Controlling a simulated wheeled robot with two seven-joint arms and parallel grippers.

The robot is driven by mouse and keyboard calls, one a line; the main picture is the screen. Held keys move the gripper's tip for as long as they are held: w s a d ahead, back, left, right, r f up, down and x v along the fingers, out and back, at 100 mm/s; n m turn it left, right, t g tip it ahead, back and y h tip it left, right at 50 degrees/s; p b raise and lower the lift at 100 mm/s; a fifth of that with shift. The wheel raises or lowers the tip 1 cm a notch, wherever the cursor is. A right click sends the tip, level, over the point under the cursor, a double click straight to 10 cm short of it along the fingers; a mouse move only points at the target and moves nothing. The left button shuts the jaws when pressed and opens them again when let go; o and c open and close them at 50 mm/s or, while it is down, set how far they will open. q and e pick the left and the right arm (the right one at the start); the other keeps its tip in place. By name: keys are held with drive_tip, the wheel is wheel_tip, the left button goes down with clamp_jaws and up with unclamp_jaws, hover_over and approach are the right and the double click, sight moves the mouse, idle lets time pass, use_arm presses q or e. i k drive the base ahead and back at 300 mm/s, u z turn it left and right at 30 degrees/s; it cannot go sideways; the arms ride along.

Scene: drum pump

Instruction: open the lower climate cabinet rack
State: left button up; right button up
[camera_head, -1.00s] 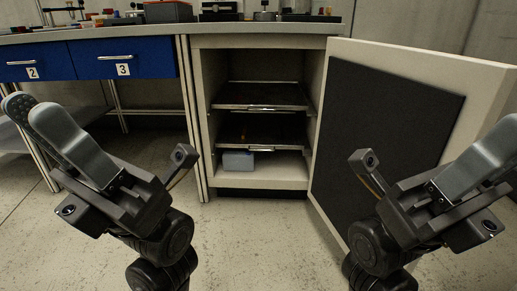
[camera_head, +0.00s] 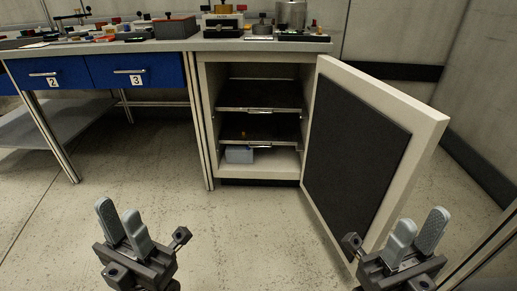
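The climate cabinet (camera_head: 206,120) stands under the worktop with its door (camera_head: 432,130) swung wide open to the right. Inside, an upper rack (camera_head: 285,95) and a lower rack (camera_head: 275,130) are dark shelves with metallic front edges. Both appear pushed in, their front edges near the cabinet opening. A small orange item (camera_head: 243,134) shows on the lower rack. My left gripper (camera_head: 118,210) is open and empty, low in front and left of the cabinet. My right gripper (camera_head: 421,219) is open and empty, low at right, overlapping the door's lower part in view.
A pale blue box (camera_head: 239,154) sits on the cabinet floor below the lower rack. Blue drawers 2 (camera_head: 45,74) and 3 (camera_head: 135,70) are shut to the left. The worktop (camera_head: 290,46) carries several instruments. The floor (camera_head: 245,225) before the cabinet is clear.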

sight(261, 129)
drive_tip(key=k, duration=1.25)
drive_tip(key=u, duration=0.45)
drive_tip(key=i, duration=1.45)
drive_tip(key=z, duration=0.9)
drive_tip(key=i, duration=0.75)
drive_tip(key=z, duration=0.8)
